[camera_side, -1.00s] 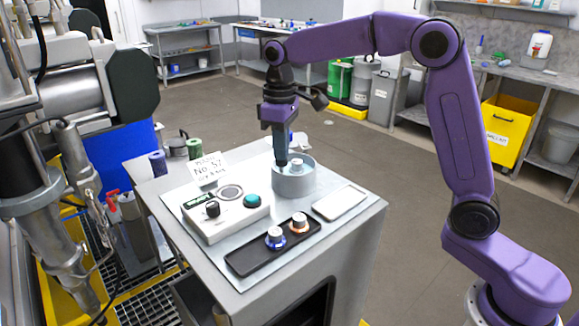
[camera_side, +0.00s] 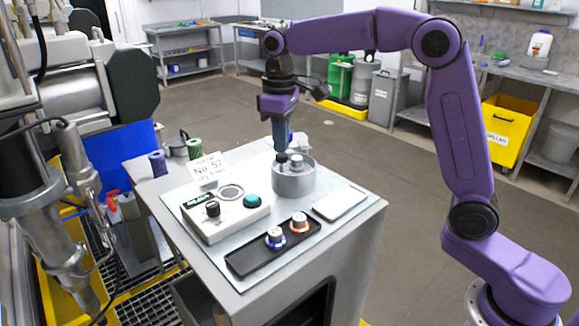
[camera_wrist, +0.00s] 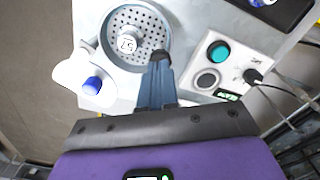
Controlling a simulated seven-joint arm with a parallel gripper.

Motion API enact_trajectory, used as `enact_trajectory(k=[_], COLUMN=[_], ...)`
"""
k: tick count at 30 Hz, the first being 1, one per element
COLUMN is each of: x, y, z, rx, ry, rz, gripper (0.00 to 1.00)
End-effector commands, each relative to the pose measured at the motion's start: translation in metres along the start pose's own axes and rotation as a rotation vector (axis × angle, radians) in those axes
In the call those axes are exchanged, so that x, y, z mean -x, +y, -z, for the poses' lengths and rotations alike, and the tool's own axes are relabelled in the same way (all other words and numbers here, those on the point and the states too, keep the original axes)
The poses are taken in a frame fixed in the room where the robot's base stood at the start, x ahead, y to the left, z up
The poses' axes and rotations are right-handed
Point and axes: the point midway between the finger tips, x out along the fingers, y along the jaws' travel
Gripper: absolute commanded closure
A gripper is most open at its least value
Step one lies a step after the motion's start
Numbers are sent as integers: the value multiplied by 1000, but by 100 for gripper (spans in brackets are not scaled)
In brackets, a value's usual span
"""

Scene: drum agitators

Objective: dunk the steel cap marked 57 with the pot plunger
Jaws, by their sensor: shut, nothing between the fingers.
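The steel cap marked 57 (camera_wrist: 128,42) stands upright on a perforated plate (camera_wrist: 145,22) inside the round grey pot (camera_side: 293,184). The cap's top also shows above the pot rim in the side view (camera_side: 296,160). A dark knob (camera_wrist: 160,55), apparently the plunger's, sits by the pot's edge; it also shows in the side view (camera_side: 281,158). My gripper (camera_wrist: 159,66) is shut and empty, pointing down with its fingertips just above or on this knob, beside the cap. I cannot tell whether they touch.
A control box (camera_side: 226,213) with a teal button and a black knob stands left of the pot, before a sign reading No 57 (camera_side: 209,167). A black tray (camera_side: 250,260) holds a blue-ringed cap and an orange-ringed cap. A white pad (camera_side: 339,202) lies to the right.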

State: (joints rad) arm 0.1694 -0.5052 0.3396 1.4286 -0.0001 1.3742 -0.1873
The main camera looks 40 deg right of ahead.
Motion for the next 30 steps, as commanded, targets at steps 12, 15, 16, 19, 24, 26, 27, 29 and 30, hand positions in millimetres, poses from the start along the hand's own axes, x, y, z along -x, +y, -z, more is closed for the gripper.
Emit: enact_trajectory(k=[12,15,16,19,24,26,27,29,30], x=[37,45,47,52,54,54,54,54,54], y=[0,0,0,0,0,0,0,0,-1], z=[0,1,1,0,0,0,0,0,0], rx=[1,0,0,1,1,1,1,1,2], ry=[4,3,3,2,1,1,1,1,1], rz=[-1,-1,-1,0,0,0,0,0,0], gripper=[100,100,100,100,100,100,100,100,100])
